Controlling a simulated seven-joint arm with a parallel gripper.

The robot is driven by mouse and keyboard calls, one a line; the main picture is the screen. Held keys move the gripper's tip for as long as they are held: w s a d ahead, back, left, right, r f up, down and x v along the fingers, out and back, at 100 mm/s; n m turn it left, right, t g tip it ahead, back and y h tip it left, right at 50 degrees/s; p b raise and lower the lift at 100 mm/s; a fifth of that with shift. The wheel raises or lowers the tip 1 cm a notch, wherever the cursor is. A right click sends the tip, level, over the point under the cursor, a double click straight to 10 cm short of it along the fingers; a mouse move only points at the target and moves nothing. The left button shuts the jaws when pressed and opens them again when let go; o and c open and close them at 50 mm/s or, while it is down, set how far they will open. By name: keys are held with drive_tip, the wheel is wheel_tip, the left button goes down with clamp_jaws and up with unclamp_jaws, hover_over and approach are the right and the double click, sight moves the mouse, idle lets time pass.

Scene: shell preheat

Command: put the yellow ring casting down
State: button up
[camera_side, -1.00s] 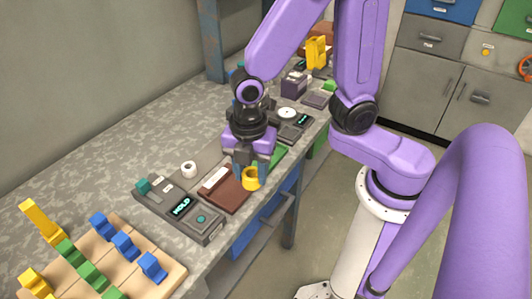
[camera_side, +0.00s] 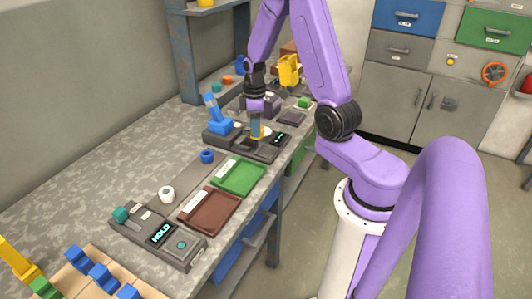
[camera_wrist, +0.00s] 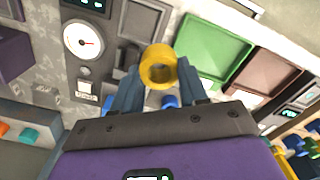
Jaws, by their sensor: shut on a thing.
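My gripper (camera_side: 257,130) is shut on the yellow ring casting (camera_wrist: 147,66). In the wrist view the ring sits between the two blue-grey fingertips, its hole facing the camera. In the side view the ring (camera_side: 258,134) shows only as a small yellow patch under the fingers, at the dark console (camera_side: 262,149) beyond the green tray. I cannot tell whether the ring touches the console. The green tray (camera_side: 240,177) and the brown tray (camera_side: 211,212) lie nearer along the bench edge, both empty of rings. The trays also show at the upper right of the wrist view.
A blue upright part (camera_side: 216,118) stands on the console's left. A blue ring (camera_side: 207,156) and a white ring (camera_side: 167,187) rest left of the trays. A console reading HOLD (camera_side: 160,234) and a wooden rack (camera_side: 92,290) with coloured blocks are nearer. Bench at left is clear.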

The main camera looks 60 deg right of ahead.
drive_tip(key=shift+m, duration=0.8)
drive_tip(key=d+f, duration=0.2)
drive_tip(key=s+d+f, duration=0.1)
drive_tip(key=d+f, duration=0.1)
drive_tip(key=shift+s+f, duration=0.15)
drive_tip(key=shift+f, duration=2.25)
drive_tip(key=shift+f, duration=0.15)
drive_tip(key=o, duration=1.1)
